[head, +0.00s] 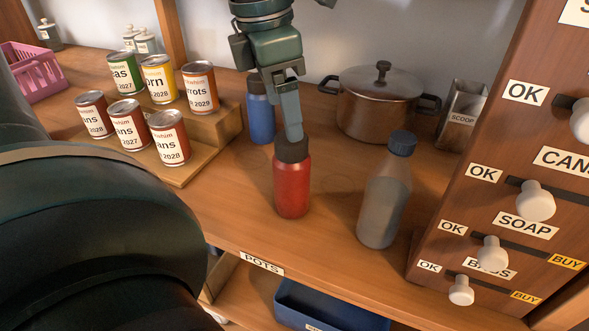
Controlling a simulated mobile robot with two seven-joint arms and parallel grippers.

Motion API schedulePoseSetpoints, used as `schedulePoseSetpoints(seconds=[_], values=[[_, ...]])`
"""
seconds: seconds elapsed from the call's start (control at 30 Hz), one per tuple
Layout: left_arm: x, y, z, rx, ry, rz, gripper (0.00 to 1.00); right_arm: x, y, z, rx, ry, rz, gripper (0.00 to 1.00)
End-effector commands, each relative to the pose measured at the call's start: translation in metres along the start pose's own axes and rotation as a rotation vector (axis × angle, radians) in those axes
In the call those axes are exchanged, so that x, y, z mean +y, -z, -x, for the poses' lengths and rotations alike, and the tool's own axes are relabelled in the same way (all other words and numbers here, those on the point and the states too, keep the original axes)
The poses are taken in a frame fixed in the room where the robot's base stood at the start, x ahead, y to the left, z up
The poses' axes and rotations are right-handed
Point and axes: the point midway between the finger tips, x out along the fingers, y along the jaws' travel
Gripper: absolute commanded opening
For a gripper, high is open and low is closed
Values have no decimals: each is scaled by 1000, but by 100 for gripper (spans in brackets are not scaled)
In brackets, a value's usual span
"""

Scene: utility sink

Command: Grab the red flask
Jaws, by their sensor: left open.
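The red flask (292,187) stands upright on the wooden shelf, in the middle of the head view. It has a dark cap, partly covered by my left gripper. My left gripper (292,132) points down from above, with its fingertips at the cap. It is open; whether it touches the cap I cannot tell. A blue flask (261,119) with a dark cap stands just behind and to the left, partly hidden by the gripper. My right gripper is not in view.
A grey translucent bottle (384,205) stands to the right, and a lidded pot (378,103) behind. Several cans (168,138) stand on a stepped wooden riser (212,143) at left. A panel with sliding knobs (510,135) bounds the right. A blue bin (325,305) sits below.

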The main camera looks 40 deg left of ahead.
Motion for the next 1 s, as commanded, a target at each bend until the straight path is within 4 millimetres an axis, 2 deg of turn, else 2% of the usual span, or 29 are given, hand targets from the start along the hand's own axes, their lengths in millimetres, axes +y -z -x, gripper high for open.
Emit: schedulePoseSetpoints(seconds=[0.1,0.2,0.47,0.7,1.0], values=[[-1,1,-24,4,4,-1,81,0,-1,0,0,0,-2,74],[0,0,-38,3,3,0,81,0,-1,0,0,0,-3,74],[1,-1,-58,3,3,0,81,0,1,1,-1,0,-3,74],[3,-2,-93,3,3,0,81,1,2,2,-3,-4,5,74],[3,-2,-100,-2,1,0,81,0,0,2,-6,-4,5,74]])
